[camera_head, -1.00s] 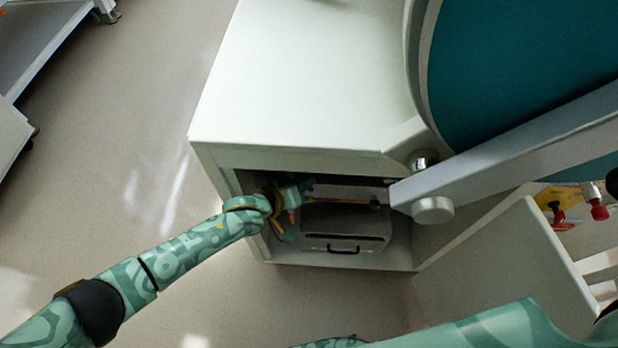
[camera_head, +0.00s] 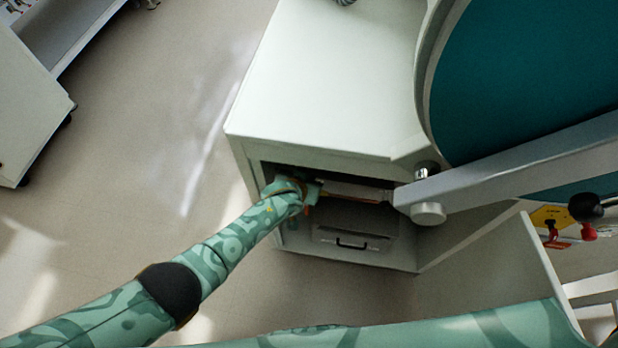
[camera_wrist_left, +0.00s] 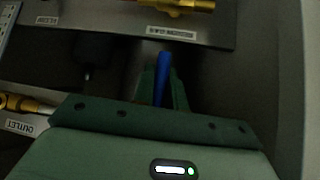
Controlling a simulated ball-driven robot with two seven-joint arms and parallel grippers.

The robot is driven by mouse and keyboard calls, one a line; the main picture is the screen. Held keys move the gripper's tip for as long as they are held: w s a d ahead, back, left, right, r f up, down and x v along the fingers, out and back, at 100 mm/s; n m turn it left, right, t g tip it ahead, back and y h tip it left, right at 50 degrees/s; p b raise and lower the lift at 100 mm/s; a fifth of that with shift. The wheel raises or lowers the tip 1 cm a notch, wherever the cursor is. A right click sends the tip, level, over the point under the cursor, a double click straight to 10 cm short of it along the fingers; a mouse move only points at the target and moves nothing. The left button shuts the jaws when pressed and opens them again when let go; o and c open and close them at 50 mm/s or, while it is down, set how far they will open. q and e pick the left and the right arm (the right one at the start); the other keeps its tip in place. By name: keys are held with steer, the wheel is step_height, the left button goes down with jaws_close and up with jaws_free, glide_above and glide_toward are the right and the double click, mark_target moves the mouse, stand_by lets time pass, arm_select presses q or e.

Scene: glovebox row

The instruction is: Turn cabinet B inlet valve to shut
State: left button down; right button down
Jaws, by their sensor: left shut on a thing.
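My left gripper (camera_head: 311,193) reaches into the low open bay of a white cabinet (camera_head: 318,100) in the head view. In the left wrist view my left gripper (camera_wrist_left: 163,88) is shut on a blue lever (camera_wrist_left: 163,70), which stands between its fingers. The lever's lower part is hidden by the fingers, and I cannot read which valve it belongs to. A brass fitting (camera_wrist_left: 178,5) shows at the top of that view, above a small label (camera_wrist_left: 172,32). Another brass fitting (camera_wrist_left: 25,104) is at the left, by a label reading OUTLET (camera_wrist_left: 20,127). My right gripper is out of view.
A grey box with a black handle (camera_head: 343,244) sits in the bay beside my gripper. A large teal round panel (camera_head: 530,80) and a pale bar (camera_head: 510,170) are at the right. The floor (camera_head: 130,140) to the left is clear up to a cart (camera_head: 30,110).

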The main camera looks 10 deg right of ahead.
arm_select(q)
steer(key=shift+a+f, duration=0.1)
steer(key=shift+f, duration=0.05)
stand_by(0.3)
steer(key=c, duration=1.5)
jaws_free()
steer(key=shift+o, duration=0.3)
steer(key=shift+r, duration=0.2)
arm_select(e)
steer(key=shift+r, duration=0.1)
